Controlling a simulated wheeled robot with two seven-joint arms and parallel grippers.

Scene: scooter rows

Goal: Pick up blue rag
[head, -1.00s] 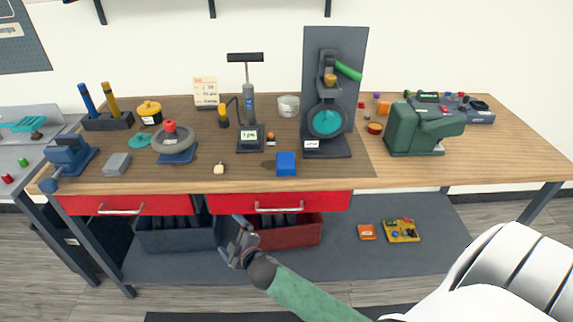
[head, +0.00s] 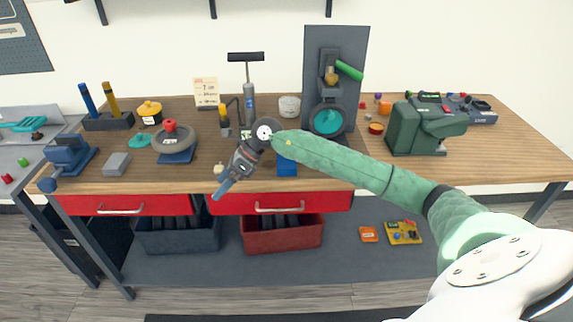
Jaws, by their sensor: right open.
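The blue rag (head: 287,169) looks like a small folded blue block on the front part of the wooden workbench, right of the middle. My right forearm partly covers its upper edge in this view. My right gripper (head: 221,189) is open and empty, over the bench's front edge to the left of the blue rag, with its fingers pointing down and left. My left gripper is not in view.
A small cream piece (head: 219,169) is close by the right gripper. A wheel on a blue stand (head: 176,157), a grey block (head: 117,164) and a dark upright stand (head: 345,60) are on the workbench (head: 500,165). Red drawers (head: 130,204) and bins are below.

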